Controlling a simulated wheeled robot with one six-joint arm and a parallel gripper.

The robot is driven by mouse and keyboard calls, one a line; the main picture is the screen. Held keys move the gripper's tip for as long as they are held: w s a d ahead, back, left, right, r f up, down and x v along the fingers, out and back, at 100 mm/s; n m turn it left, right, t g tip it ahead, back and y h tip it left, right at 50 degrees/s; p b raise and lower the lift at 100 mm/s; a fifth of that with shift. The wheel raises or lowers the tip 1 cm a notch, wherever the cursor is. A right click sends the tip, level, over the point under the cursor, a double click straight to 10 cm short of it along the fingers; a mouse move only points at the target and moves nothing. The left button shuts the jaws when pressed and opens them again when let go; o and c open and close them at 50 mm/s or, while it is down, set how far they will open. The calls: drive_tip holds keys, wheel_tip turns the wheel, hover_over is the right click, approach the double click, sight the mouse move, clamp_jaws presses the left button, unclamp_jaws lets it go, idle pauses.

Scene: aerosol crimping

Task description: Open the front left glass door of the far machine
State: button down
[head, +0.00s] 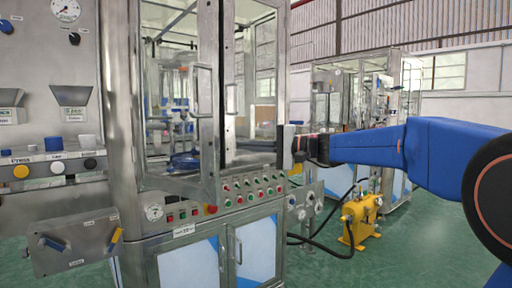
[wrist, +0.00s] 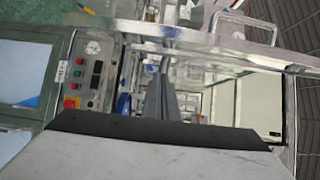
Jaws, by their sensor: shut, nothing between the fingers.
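The machine in the middle of the head view (head: 182,245) has a steel frame and glass doors above a sloped button panel. Its front left glass door (head: 172,100) has a vertical handle (head: 204,90) and appears swung outward, its lower corner overhanging the panel. A handled door frame (wrist: 190,42) crosses the top of the wrist view. The right door's handle (head: 232,98) is close beside it. My gripper (head: 285,147) is shut and empty near the machine's right front post, apart from the left handle. In the wrist view, the dark fingers (wrist: 160,97) show beyond its grey body.
Another glass-walled machine (head: 398,95) stands behind at the right. A steel panel with knobs and hoppers (head: 50,95) fills the left. A yellow pump (head: 360,220) with a black hose stands on the green floor. The button panel (head: 250,190) juts out below the doors.

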drive_tip(key=s+a, duration=0.1)
drive_tip(key=a, duration=0.6)
drive_tip(key=shift+s, duration=0.3)
drive_tip(key=s+a, duration=1.5)
drive_tip(key=shift+s, duration=0.3)
drive_tip(key=shift+w, duration=0.1)
